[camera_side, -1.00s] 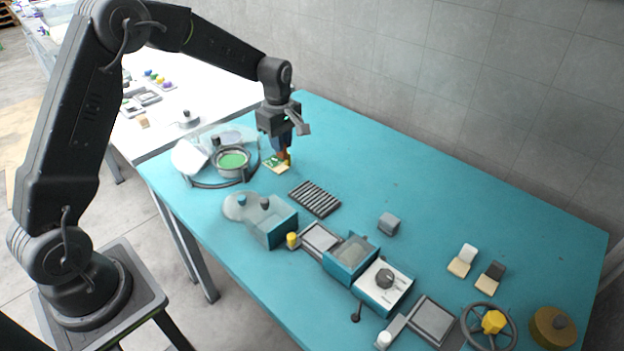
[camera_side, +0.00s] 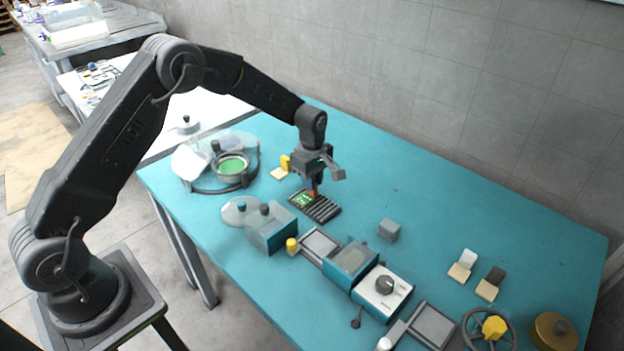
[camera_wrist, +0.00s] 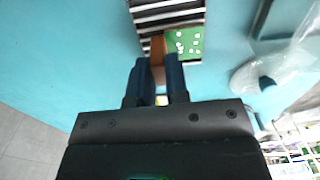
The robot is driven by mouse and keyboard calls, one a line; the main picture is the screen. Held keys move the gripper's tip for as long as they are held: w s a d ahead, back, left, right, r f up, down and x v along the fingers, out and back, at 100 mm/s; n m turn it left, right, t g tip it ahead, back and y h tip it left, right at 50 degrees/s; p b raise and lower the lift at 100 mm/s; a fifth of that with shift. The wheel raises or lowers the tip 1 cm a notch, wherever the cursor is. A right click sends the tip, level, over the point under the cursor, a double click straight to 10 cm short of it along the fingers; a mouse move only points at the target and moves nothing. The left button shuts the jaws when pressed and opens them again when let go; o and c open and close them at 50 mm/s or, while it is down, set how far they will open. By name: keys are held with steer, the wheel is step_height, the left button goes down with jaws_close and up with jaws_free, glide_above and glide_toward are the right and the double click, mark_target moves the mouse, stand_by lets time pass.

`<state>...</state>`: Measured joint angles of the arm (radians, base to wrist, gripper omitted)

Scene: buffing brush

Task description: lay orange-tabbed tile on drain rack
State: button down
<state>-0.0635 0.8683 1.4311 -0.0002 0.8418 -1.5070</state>
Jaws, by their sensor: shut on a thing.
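The orange-tabbed tile is a green plate with white spots (camera_side: 302,199), over the left end of the dark slatted drain rack (camera_side: 327,211). In the wrist view the green plate (camera_wrist: 184,43) covers part of the striped rack (camera_wrist: 165,6), and its orange tab (camera_wrist: 158,50) stands between my fingers. My gripper (camera_side: 314,191) points down above the rack and is shut on the orange tab; its blue fingers (camera_wrist: 158,65) show at either side of it. I cannot tell whether the plate touches the slats or hovers just above them.
A yellow-tabbed tile (camera_side: 279,173) lies behind the rack. A round stand with a green-filled dish (camera_side: 231,165) is at the left. A teal box (camera_side: 272,231) and a small tray (camera_side: 320,245) are in front.

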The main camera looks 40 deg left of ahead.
steer(key=c, duration=1.1)
jaws_free()
steer(key=shift+f, duration=0.1)
steer(key=s+r+m+t, duration=0.1)
steer(key=s+r+m, duration=0.1)
steer(key=r, duration=0.8)
steer(key=s+r+m, duration=0.1)
steer(key=s+r, duration=0.2)
steer(key=r, duration=0.6)
steer(key=s+d+r+m+t, duration=0.2)
steer(key=s+r+m, duration=0.3)
steer(key=s+r, duration=0.3)
steer(key=s+d+f+m+t, duration=0.1)
steer(key=s+m+t, duration=0.1)
steer(key=s+m, duration=0.8)
steer(key=s, duration=0.9)
steer(key=shift+d+f+t, duration=0.15)
steer(key=shift+f+t, duration=0.15)
steer(key=shift+f, duration=0.05)
